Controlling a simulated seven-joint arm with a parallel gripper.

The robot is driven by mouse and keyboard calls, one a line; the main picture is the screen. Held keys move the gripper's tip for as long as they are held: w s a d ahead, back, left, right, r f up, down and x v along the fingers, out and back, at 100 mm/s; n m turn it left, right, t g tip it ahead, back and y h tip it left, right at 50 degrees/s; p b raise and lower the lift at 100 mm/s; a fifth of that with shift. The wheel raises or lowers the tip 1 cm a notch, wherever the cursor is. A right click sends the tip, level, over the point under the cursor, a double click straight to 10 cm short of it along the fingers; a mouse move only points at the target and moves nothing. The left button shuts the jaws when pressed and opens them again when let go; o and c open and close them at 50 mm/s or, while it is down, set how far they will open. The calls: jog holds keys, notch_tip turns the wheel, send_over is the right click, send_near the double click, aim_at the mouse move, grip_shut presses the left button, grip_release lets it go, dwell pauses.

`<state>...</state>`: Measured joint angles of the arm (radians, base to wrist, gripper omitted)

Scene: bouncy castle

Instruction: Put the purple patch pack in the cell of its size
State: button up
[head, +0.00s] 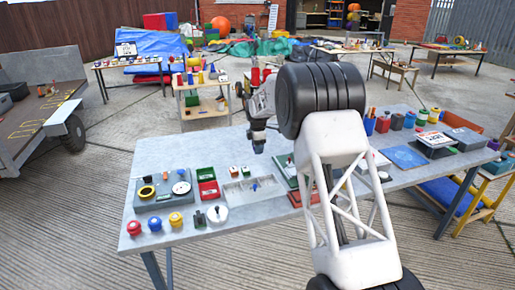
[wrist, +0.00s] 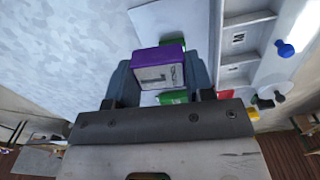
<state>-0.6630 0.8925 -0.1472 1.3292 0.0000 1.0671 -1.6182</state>
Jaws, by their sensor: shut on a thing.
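My gripper (wrist: 160,80) is shut on the purple patch pack (wrist: 160,54), which has a purple top and a pale printed label on its side. In the head view my gripper (head: 258,143) hangs above the back part of the grey table, and I cannot make out the pack there. A pale grey tray with labelled cells (wrist: 238,76) lies to the right of the pack in the wrist view, apart from it. In the head view the tray (head: 232,198) lies on the table below my gripper. A blue thing (wrist: 285,48) shows at the tray in the wrist view.
A grey board (head: 150,204) with round parts lies farther left. A blue mat (head: 403,157) lies right.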

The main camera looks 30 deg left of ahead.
jog(key=shift+r, duration=1.9)
jog(key=shift+s+d+f, duration=0.1)
jog(key=shift+s+d+f+m, duration=1.3)
jog(key=shift+d+m, duration=0.25)
jog(key=shift+m, duration=1.25)
jog(key=shift+s+d+f+m, duration=1.2)
jog(key=shift+d+m, duration=0.35)
jog(key=shift+m, duration=1.25)
jog(key=shift+s+d+f+m, duration=1.3)
jog(key=shift+d+m, duration=0.25)
jog(key=shift+m, duration=1.25)
jog(key=shift+f, duration=1.65)
